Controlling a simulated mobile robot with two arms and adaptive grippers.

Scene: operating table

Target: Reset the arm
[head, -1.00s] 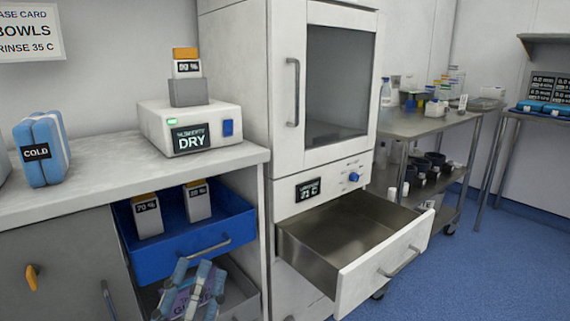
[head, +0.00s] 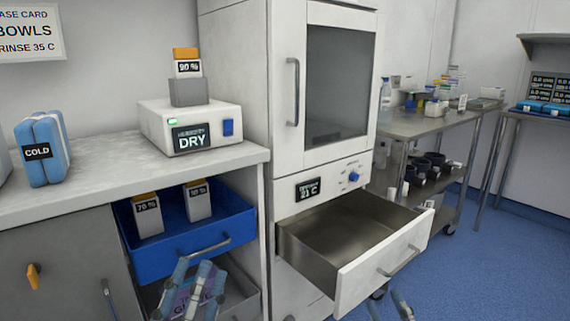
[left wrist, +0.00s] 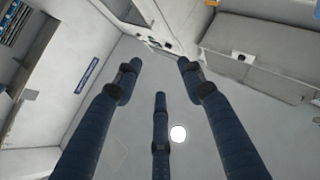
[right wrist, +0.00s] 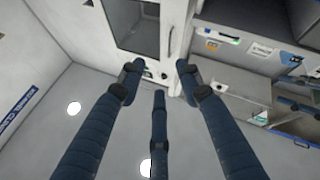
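My left gripper (head: 190,292) is at the bottom of the head view, in front of a grey lower drawer. Its fingers stand apart with nothing between them in the left wrist view (left wrist: 160,78). My right gripper (head: 402,306) only just shows at the bottom edge of the head view, below the open cabinet drawer. Its fingers are also spread and empty in the right wrist view (right wrist: 160,78). Both wrist views look past the fingers at walls, ceiling and cabinets. Neither gripper visibly holds anything.
The white cabinet's steel drawer (head: 345,243) is pulled out and looks empty. A DRY unit (head: 190,128) and blue COLD packs (head: 42,149) sit on the counter. Blue floor (head: 495,255) is clear at right.

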